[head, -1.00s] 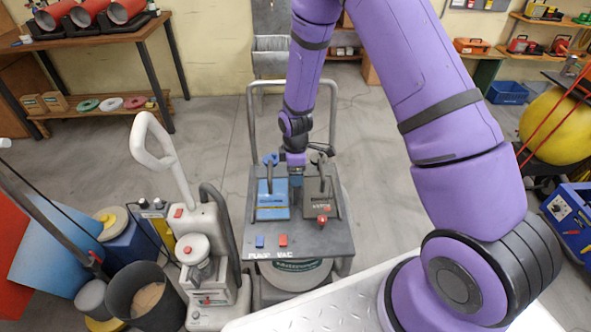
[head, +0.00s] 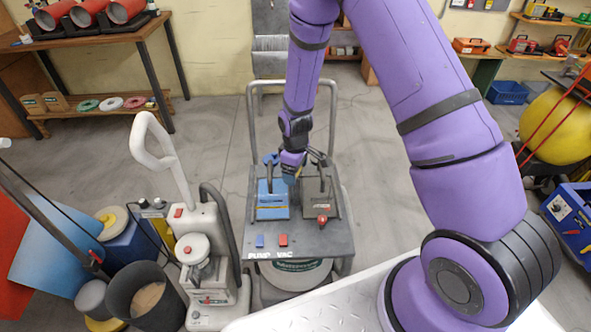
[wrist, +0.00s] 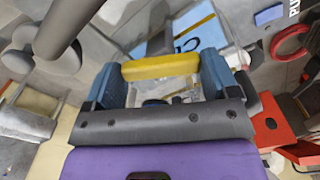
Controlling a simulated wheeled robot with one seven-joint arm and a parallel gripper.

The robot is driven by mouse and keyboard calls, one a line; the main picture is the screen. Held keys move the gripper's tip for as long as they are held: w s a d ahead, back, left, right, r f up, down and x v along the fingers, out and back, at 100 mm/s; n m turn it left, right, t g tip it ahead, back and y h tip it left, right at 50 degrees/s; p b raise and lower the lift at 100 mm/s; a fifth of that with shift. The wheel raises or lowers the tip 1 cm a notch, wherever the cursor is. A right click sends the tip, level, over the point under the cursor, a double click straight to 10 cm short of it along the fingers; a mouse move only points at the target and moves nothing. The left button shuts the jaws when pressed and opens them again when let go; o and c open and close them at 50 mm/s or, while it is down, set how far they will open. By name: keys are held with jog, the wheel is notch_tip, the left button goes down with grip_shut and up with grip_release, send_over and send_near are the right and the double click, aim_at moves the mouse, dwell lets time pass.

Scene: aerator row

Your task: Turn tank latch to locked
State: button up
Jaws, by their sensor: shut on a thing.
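My gripper (head: 290,180) is over the middle of the grey cart top, between the blue panel and the dark grey panel. In the wrist view its two blue fingers (wrist: 160,82) stand apart with a yellow bar (wrist: 160,67) spanning between them, and they are shut on it. I cannot tell for sure that this bar is the tank latch; it does not show in the head view. The blue panel (head: 272,208) has a blue-topped lever, and the grey panel (head: 311,206) has a dark lever. The contact is hidden by the gripper in the head view.
The cart (head: 330,245) has a tall grey handle behind it, and a red knob (head: 322,220) plus blue and red buttons in front. A white machine (head: 205,262) stands close on the left. A dark bin (head: 147,293) is further left. Open floor lies behind.

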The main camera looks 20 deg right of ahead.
jog(key=m, duration=1.2)
jog(key=shift+m, duration=0.3)
dwell(0.4)
jog(key=o, duration=0.8)
jog(key=shift+r, duration=0.1)
notch_tip(320, 180, up, 11)
jog(key=shift+f, duration=0.2)
